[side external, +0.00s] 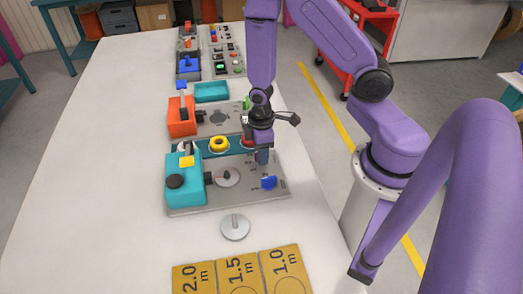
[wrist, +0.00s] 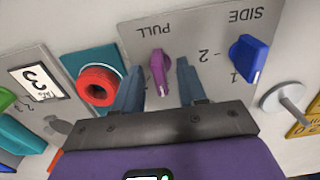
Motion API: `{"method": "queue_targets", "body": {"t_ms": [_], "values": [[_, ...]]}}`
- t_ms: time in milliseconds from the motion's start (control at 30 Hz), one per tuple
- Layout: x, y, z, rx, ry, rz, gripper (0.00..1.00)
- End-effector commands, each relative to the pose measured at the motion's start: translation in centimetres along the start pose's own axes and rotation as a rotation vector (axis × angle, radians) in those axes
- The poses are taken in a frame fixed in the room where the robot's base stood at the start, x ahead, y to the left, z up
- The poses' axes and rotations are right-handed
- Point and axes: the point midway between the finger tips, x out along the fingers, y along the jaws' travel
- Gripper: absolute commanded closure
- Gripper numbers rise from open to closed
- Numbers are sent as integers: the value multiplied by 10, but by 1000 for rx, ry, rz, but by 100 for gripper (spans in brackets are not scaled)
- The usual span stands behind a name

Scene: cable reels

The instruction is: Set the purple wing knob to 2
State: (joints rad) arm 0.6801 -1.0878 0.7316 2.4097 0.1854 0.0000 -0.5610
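The purple wing knob (wrist: 160,72) stands on the grey panel (wrist: 210,28) below the upside-down word PULL in the wrist view. Its wing points roughly up and down in that picture. My gripper (wrist: 160,66) is open, with one finger on each side of the knob and a visible gap to each. In the side view my gripper (side external: 262,156) is low over the panel's back right part, and I cannot make out the purple knob there.
A red ring (wrist: 98,84) is left of the left finger. In the side view, a teal box (side external: 185,180) and a round dial (side external: 228,177) share the panel. The table's left side is clear.

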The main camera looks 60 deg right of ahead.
Motion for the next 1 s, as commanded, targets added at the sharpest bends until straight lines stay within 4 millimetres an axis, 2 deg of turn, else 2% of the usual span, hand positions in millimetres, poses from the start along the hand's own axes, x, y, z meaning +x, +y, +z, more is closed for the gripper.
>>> {"method": "queue_targets", "body": {"t_ms": [167, 533, 800, 1000], "values": [[-3, 1, 0, 0, 1, 0, 59], [-25, -1, 0, -3, 1, 0, 59], [-54, 1, -1, -2, 4, 3, 59], [-69, 0, 0, -1, 2, 1, 59]]}}
